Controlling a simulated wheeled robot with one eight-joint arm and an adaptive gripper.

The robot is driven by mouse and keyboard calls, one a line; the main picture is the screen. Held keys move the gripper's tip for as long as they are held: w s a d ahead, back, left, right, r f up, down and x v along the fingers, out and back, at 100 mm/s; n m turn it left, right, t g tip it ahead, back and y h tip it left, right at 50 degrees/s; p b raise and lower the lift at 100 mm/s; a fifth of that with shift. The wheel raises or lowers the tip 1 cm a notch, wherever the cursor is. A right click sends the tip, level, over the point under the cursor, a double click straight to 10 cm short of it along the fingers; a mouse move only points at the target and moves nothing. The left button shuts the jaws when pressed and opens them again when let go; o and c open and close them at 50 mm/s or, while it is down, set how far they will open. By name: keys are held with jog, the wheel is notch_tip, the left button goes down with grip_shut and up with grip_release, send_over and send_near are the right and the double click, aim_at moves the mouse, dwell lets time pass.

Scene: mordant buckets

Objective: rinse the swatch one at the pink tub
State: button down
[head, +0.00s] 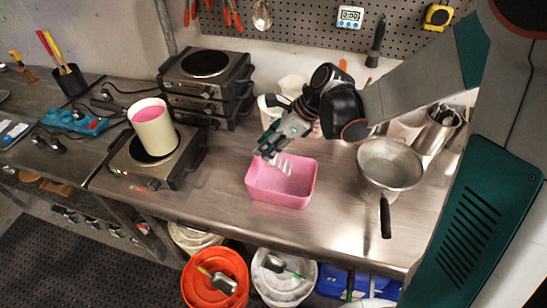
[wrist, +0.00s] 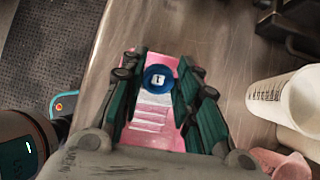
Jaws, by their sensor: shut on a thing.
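The pink tub (head: 262,192) stands on the steel bench, open at the top, with pale stripes showing inside it. My gripper (head: 268,152) is over the tub's back left part, pointing down. In the wrist view, a blue round piece with a white marked label, which I take as swatch one (wrist: 157,78), sits between the fingers of my gripper (wrist: 155,88). The fingers are shut on it. The pink tub (wrist: 135,133) lies below it, with white and pink stripes. I cannot tell whether the swatch touches the tub.
A white pot (head: 152,125) with pink contents sits on a hot plate (head: 182,165) at left. Stacked hot plates (head: 207,85) stand behind. An orange bucket (head: 213,260) is below the bench.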

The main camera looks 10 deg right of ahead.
jog(key=shift+r, duration=0.1)
jog(key=shift+r+p, duration=1.8)
jog(key=shift+r, duration=0.7)
